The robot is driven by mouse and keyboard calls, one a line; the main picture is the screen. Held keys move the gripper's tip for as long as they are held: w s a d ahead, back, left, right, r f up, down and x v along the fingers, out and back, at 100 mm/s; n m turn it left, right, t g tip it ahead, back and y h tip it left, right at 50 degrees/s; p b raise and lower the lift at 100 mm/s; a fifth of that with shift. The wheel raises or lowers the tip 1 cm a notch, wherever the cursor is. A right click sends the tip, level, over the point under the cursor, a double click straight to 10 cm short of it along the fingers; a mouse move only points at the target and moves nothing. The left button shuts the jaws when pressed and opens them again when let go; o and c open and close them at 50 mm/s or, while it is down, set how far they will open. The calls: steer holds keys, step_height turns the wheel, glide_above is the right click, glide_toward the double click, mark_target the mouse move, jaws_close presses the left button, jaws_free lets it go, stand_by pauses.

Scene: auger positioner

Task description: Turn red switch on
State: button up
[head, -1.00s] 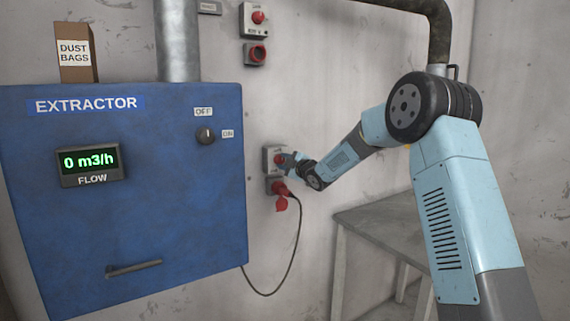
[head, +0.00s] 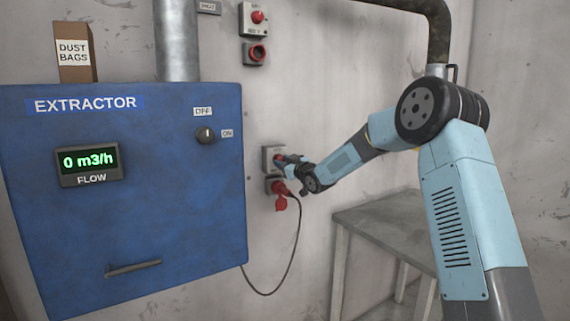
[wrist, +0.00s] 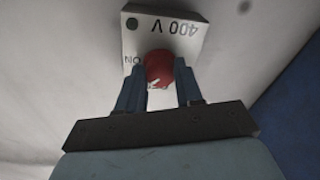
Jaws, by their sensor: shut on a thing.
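The red switch (wrist: 158,68) is a round red knob on a grey box marked 400 V (wrist: 190,22), with an ON label beside the knob. The box is upside down in the wrist view. My gripper (wrist: 160,84) is shut on the red knob, one finger on each side. In the head view the lower switch box (head: 268,153) is on the wall right of the extractor, and my gripper (head: 284,161) is at its front, hiding most of the knob. The knob's exact pointer position is hard to tell.
A red plug (head: 280,196) with a black cable hangs just below the switch. The blue extractor cabinet (head: 190,240) stands to the left, its display (head: 88,160) reading 0 m3/h. An upper red switch (head: 257,17) and socket (head: 256,53) are higher up. A grey table (head: 385,222) stands at right.

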steer(key=m, duration=0.4)
steer(key=shift+d+m+t, duration=0.1)
steer(key=shift+m+t, duration=0.2)
steer(key=shift+m, duration=0.1)
steer(key=shift+m+h, duration=0.3)
steer(key=shift+m, duration=2.1)
steer(key=o, duration=0.8)
steer(key=shift+w, duration=0.1)
steer(key=shift+o, duration=1.2)
steer(key=v, duration=1.3)
steer(key=shift+s+f, duration=0.25)
steer(key=shift+s, duration=0.15)
steer(key=shift+s+d, duration=0.1)
steer(key=shift+d, duration=0.05)
